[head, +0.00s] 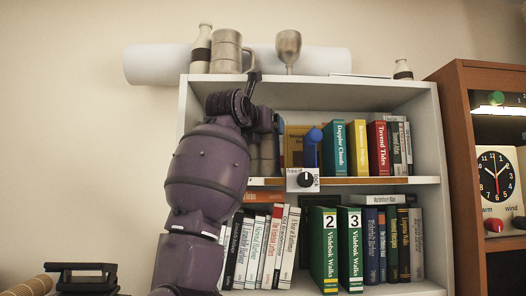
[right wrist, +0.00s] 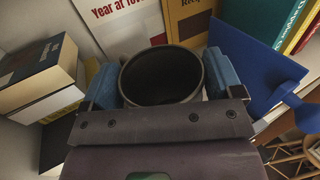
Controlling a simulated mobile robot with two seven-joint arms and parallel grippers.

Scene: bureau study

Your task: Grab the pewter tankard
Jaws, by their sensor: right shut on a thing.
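A pewter-coloured tankard (head: 227,52) with a handle on its right stands upright on top of the white bookcase, between a bottle and a goblet. My right gripper (head: 264,133) reaches into the bookcase's upper compartment, below that tankard. In the right wrist view my right gripper (right wrist: 161,88) is shut on a grey, open-topped round vessel (right wrist: 163,98), with a blue pad on each side of it. Part of a grey vessel body (head: 266,156) also shows behind my wrist in the head view. I cannot tell whether it has a handle. My left gripper is not in view.
The white bookcase (head: 433,135) holds several books. A goblet (head: 288,48) and bottle (head: 201,50) stand on top. A brown cabinet (head: 455,150) is at right.

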